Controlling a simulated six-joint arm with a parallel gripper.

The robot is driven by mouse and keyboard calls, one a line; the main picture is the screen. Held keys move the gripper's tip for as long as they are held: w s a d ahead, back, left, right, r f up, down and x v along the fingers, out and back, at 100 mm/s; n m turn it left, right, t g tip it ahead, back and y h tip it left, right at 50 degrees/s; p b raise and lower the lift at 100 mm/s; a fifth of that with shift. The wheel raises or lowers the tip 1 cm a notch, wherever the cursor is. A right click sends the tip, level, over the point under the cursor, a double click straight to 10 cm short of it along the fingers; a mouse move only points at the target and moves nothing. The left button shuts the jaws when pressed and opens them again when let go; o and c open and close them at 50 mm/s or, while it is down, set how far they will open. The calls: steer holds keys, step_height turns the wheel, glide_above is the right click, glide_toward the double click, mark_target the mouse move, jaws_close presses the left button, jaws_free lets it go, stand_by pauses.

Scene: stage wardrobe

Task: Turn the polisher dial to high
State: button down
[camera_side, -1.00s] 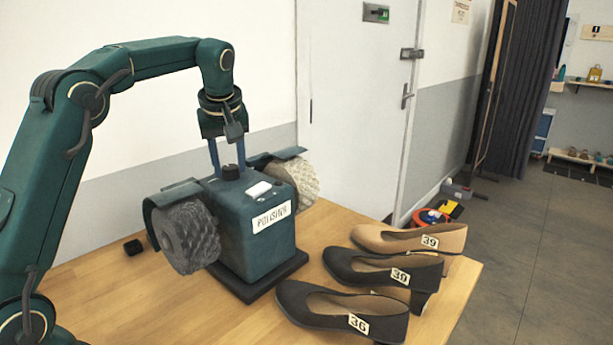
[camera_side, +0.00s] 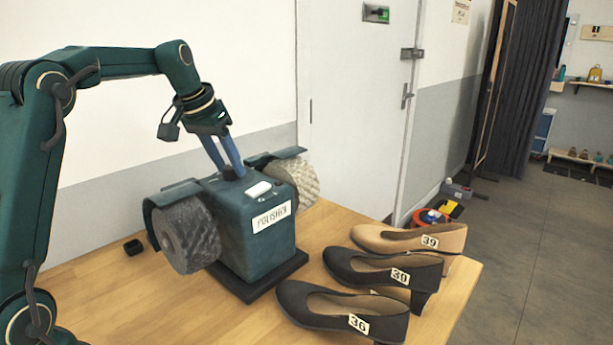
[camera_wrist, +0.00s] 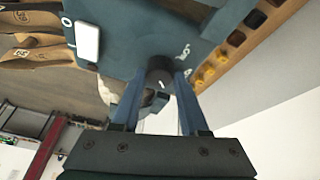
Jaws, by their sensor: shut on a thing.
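The polisher (camera_side: 240,225) is a dark teal box on a black base, with a brush wheel at each side. Its black dial (camera_side: 231,176) is on the top face. My gripper (camera_side: 231,168) comes down at a slant from the upper left, its blue fingers shut on the dial. In the wrist view, the fingertips (camera_wrist: 168,78) stand on either side of the round dial (camera_wrist: 160,70), which bears a short white mark. Small white lettering (camera_wrist: 184,52) is printed near the dial, too blurred to read surely. A white switch (camera_wrist: 88,41) is on the same face.
A grey brush wheel (camera_side: 188,236) and a pale one (camera_side: 300,180) flank the polisher. Two black shoes (camera_side: 340,305) (camera_side: 385,268) and a tan shoe (camera_side: 410,238) stand to its right. A small black object (camera_side: 133,247) lies on the wooden table (camera_side: 130,300) at left.

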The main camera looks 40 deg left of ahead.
mark_target(220, 181)
steer(key=shift+a+r+m+h, duration=0.1)
steer(key=shift+m+h, duration=0.3)
steer(key=shift+m, duration=0.7)
steer(key=shift+c, duration=2.1)
jaws_free()
steer(key=shift+v, duration=2.55)
